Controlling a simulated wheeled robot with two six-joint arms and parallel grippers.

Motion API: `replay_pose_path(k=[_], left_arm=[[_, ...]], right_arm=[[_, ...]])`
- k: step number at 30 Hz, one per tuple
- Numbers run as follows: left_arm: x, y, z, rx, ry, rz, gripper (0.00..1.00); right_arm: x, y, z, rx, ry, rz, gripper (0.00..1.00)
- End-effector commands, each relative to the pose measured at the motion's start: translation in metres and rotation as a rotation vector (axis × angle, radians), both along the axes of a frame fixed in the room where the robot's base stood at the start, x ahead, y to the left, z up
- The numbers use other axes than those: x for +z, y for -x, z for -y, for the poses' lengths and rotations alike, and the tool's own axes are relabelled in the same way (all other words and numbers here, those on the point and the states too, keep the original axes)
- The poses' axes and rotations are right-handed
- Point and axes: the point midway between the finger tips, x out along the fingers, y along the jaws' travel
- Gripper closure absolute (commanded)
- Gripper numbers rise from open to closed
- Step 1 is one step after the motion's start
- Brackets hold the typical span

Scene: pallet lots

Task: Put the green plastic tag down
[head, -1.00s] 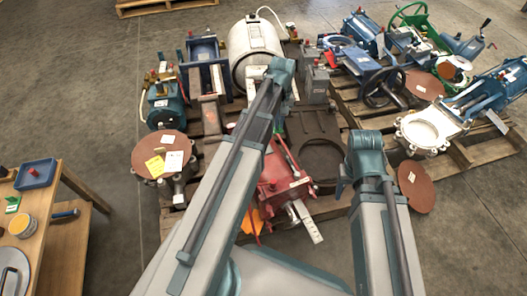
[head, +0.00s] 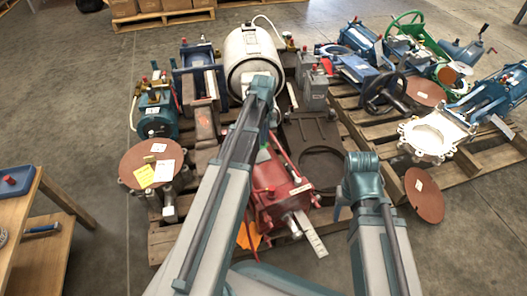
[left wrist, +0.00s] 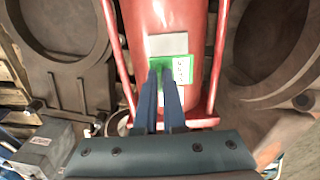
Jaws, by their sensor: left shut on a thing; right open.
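The green plastic tag (left wrist: 160,64), with a white dotted label on its right part, is in the left wrist view. My left gripper (left wrist: 161,73) is shut on it. Behind the tag is the red cylinder body (left wrist: 182,18) of a machine with side rods; I cannot tell whether the tag touches it. In the head view, the red machine (head: 283,186) stands below and right of my left arm, which hides most of the left gripper and the tag. My right gripper (head: 338,208) is open and empty, right of the red machine.
The red machine shares a pallet with a brown casting (head: 316,138), a white drum (head: 252,52) and a round brown disc (head: 152,160). Another loaded pallet (head: 474,150) is at right. A wooden table (head: 26,208) with a blue tray (head: 14,181) is at left. Bare floor lies between.

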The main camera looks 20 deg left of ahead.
Motion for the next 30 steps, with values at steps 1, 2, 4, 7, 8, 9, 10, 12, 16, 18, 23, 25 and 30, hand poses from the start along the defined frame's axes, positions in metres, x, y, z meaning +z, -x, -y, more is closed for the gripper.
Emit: replay_pose_path(k=[1,2,4,7,8,9,10,12,16,18,23,25,30], left_arm=[[-0.006,0.000,0.000,0.000,0.000,0.000,1.00],[-0.006,0.000,0.000,0.000,0.000,0.000,1.00],[-0.005,0.000,0.000,0.000,0.000,0.000,1.00],[-0.007,0.000,0.000,0.000,0.000,0.000,1.00],[-0.009,0.000,0.000,0.000,0.000,0.000,1.00],[-0.013,0.000,0.000,-0.001,0.000,0.000,1.00],[-0.016,0.000,0.000,-0.001,0.000,0.000,1.00],[-0.025,0.000,0.000,-0.001,0.000,0.000,1.00],[-0.041,0.000,0.000,0.000,0.000,0.000,1.00],[-0.044,0.000,0.000,0.000,0.000,0.000,1.00],[-0.041,0.000,0.000,0.000,0.000,0.000,1.00],[-0.041,0.000,0.000,0.000,0.000,0.000,1.00],[-0.046,0.000,0.000,0.000,0.000,0.000,1.00]], right_arm=[[-0.006,0.000,0.000,0.000,0.000,0.000,0.39],[-0.006,0.000,0.000,0.000,0.000,0.000,0.39],[-0.005,0.000,0.000,0.000,0.000,0.001,0.39],[-0.007,0.000,0.000,0.000,0.000,0.001,0.39],[-0.009,0.000,0.000,0.000,0.000,0.001,0.39],[-0.013,0.000,0.000,0.000,0.000,0.001,0.39],[-0.016,0.000,0.000,0.000,0.000,0.001,0.39],[-0.025,0.000,0.000,-0.001,0.000,0.001,0.39],[-0.041,0.000,0.000,-0.001,-0.001,0.002,0.39],[-0.044,-0.001,0.000,0.000,-0.001,0.003,0.39],[-0.041,-0.001,0.000,0.000,-0.001,0.003,0.39],[-0.041,-0.001,0.000,0.000,-0.001,0.003,0.39],[-0.046,-0.001,0.000,0.000,-0.001,0.003,0.39]])
